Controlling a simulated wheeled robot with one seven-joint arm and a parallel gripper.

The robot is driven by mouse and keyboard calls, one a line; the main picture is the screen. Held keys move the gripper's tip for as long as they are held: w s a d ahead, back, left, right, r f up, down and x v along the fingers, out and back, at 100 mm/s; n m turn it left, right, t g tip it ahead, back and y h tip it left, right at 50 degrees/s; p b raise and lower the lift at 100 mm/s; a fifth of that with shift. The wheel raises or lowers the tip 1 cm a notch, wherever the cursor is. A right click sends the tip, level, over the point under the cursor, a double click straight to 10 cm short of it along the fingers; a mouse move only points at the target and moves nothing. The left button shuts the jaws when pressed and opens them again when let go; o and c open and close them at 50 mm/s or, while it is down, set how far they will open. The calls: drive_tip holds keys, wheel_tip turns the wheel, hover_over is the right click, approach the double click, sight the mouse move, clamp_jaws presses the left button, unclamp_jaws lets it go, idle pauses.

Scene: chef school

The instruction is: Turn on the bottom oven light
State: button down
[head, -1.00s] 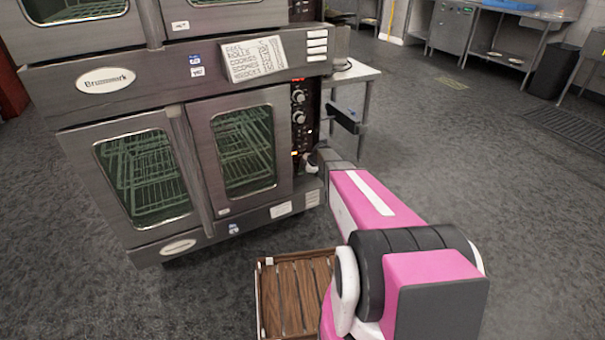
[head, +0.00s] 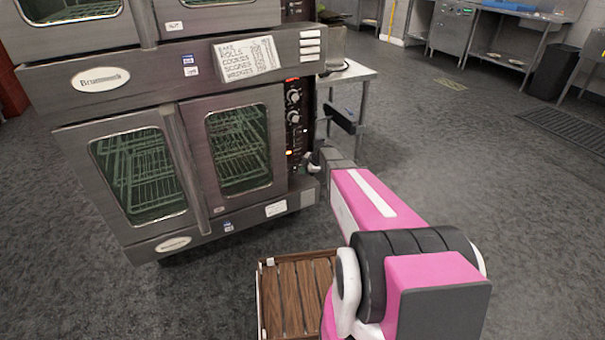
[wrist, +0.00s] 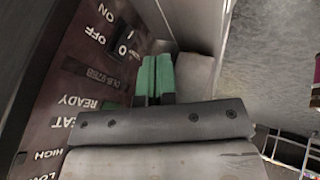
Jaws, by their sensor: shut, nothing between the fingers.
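The bottom oven (head: 185,215) has two glass doors showing wire racks. Its dark control panel (head: 293,125), with knobs and a small lit orange spot, is at its right edge. In the wrist view the panel (wrist: 75,75) shows tilted labels ON, OFF, READY, HIGH and LOW. A dark rocker switch (wrist: 125,44) sits by ON and OFF. My gripper (wrist: 158,76) is shut and empty, its green fingertips together just right of the panel, near the switch. I cannot tell whether they touch anything. In the head view my gripper (head: 311,163) is small beside the lower panel.
The upper oven (head: 90,35) is stacked above, with a paper list (head: 246,60) on the band between. A metal table (head: 350,76) stands behind the panel side. A slatted wooden crate (head: 297,290) is on the floor by my arm. Open grey floor lies to the right.

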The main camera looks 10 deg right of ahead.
drive_tip(key=v, duration=0.7)
drive_tip(key=shift+s, duration=0.15)
drive_tip(key=shift+s+d+f, duration=0.15)
drive_tip(key=shift+d+f, duration=0.05)
